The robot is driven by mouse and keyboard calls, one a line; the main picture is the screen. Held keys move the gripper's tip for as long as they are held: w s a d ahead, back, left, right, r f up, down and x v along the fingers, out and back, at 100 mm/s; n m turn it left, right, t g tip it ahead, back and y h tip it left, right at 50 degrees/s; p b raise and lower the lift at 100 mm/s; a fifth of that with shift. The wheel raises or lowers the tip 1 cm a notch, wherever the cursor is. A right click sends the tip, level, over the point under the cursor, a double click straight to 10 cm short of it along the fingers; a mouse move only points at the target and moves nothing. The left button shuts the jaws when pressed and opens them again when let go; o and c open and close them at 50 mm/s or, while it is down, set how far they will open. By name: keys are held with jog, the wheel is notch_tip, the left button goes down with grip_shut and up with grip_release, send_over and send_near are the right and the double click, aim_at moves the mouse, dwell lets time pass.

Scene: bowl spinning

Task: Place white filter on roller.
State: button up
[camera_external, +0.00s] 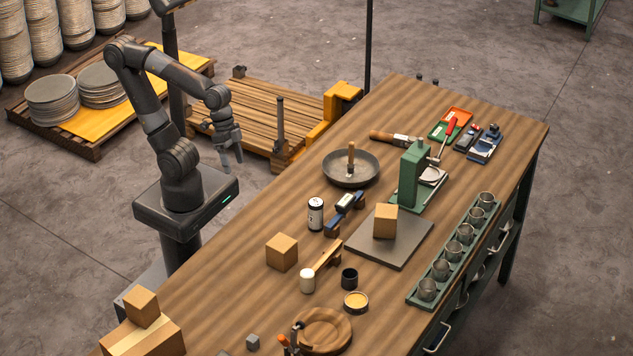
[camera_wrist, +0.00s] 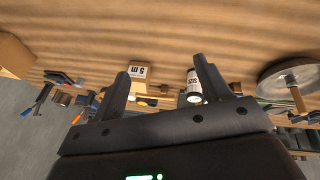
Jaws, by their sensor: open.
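A small white cylinder (camera_external: 307,281), which looks like the white filter, stands upright on the wooden table beside a wooden bar. I cannot tell for sure which thing is the roller; a dark blue holder (camera_external: 335,222) with a pale-topped piece lies near the table's middle. A white-labelled can (camera_external: 315,213) stands left of that holder and also shows in the wrist view (camera_wrist: 194,87). My gripper (camera_external: 233,164) is open and empty, off the table's left edge and apart from all these things. Its two spread fingers show in the wrist view (camera_wrist: 161,66).
The table (camera_external: 390,310) also holds a dark pan (camera_external: 343,178), a wooden cube (camera_external: 281,252), a black cup (camera_external: 349,279), a green press (camera_external: 409,178) and a rack of metal cups (camera_external: 412,296). The table's left edge near my arm is mostly clear.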

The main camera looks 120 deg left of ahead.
jog(key=w+f+n+g+h, duration=0.25)
jog(key=w+n+h, duration=0.2)
jog(key=n, duration=0.25)
jog(key=n+t+h, duration=0.4)
jog(key=n+t, duration=0.5)
jog(key=n, duration=0.8)
send_near(318, 212)
jog(key=d, duration=0.1)
jog(key=w+d+f, duration=0.1)
jog(key=w+d, duration=0.1)
jog(key=shift+d+f, duration=0.1)
jog(key=shift+f, duration=0.25)
jog(key=shift+w+r+x, duration=0.1)
jog(key=shift+w+x, duration=0.05)
jog(key=shift+x, duration=1.15)
jog(key=shift+w+r+x, duration=0.15)
jog(key=shift+x, duration=1.2)
jog(key=shift+a, duration=0.2)
jog(key=shift+c, duration=0.4)
jog(key=c, duration=1.1)
